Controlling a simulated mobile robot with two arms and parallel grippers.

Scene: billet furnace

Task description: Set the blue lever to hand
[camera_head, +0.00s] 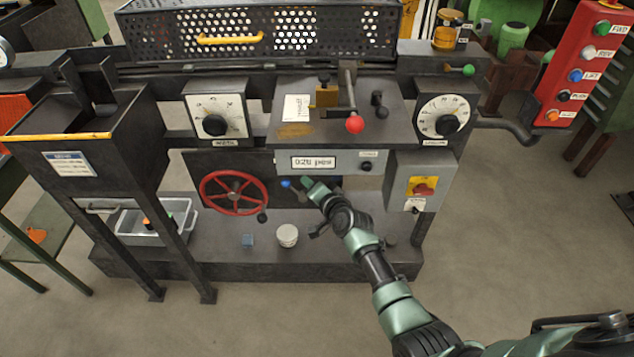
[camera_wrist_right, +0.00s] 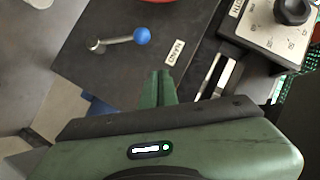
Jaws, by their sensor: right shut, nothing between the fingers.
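The blue lever has a blue ball knob (camera_head: 286,184) and shows on the dark lower panel, right of the red handwheel. In the right wrist view its blue knob (camera_wrist_right: 142,36) sits at the end of a short metal rod, which runs left to a metal pivot (camera_wrist_right: 97,46). A white label reading HAND (camera_wrist_right: 175,52) lies just right of the knob. My right gripper (camera_head: 308,185) is close to the right of the knob, its fingers shut and empty. In the right wrist view the fingertips (camera_wrist_right: 160,77) are below the knob and label, apart from both. My left gripper is not in view.
The red handwheel (camera_head: 234,193) is left of the lever. A display box (camera_head: 330,162) overhangs just above my gripper, with a red-knobbed lever (camera_head: 354,124) higher up. A switch box (camera_head: 419,187) stands at the right.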

